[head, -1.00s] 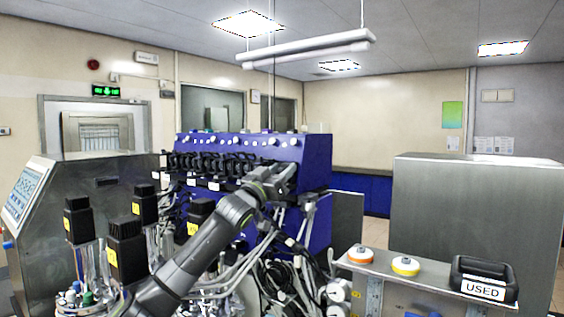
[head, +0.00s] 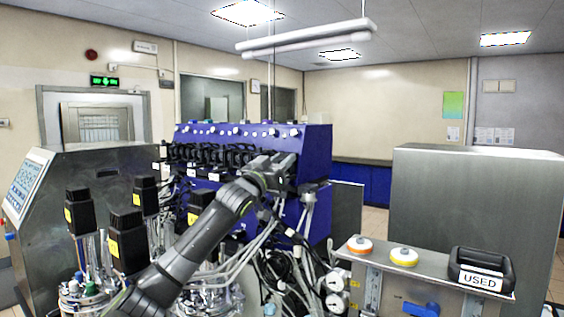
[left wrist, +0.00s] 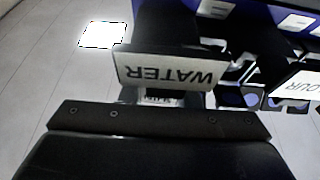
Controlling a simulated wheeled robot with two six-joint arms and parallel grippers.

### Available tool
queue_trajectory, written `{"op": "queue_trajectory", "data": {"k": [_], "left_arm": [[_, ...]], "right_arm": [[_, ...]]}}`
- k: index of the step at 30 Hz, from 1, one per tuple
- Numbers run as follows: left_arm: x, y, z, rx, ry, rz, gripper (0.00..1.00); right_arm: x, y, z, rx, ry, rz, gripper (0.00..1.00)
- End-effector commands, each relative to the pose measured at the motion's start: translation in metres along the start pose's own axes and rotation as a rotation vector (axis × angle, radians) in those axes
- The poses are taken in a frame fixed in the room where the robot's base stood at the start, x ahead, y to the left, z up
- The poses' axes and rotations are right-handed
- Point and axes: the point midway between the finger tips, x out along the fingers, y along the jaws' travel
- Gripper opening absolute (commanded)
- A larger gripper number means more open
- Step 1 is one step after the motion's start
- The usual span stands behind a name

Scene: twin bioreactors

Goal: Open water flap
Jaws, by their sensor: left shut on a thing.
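The blue unit (head: 255,144) stands in the middle of the head view, with a row of black flaps (head: 210,155) along its front. My left arm reaches up from the lower left, and my left gripper (head: 278,170) is at the right end of this row. In the left wrist view the water flap's white label (left wrist: 165,73) reads WATER upside down, right in front of my left gripper (left wrist: 160,108). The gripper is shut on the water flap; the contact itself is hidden. How far the flap is swung cannot be told. My right gripper is not in view.
Another label ending in OUR (left wrist: 300,85) is beside the water one. Tubes and cables hang below my left gripper. Black-topped vessels (head: 126,238) stand at the lower left. A metal panel with a USED box (head: 481,270) is at the lower right.

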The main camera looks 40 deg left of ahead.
Motion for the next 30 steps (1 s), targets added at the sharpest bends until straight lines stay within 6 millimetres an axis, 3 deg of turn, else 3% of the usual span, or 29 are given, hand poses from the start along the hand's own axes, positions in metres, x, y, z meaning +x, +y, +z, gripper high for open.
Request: {"op": "queue_trajectory", "data": {"k": [11, 30], "left_arm": [[-0.001, 0.0, -0.007, -0.001, -0.201, 0.001, 0.06], [0.002, 0.002, -0.019, -0.005, -0.781, 0.005, 0.06]], "right_arm": [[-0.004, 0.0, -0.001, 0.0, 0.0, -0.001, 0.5], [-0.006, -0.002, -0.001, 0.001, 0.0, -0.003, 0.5]]}}
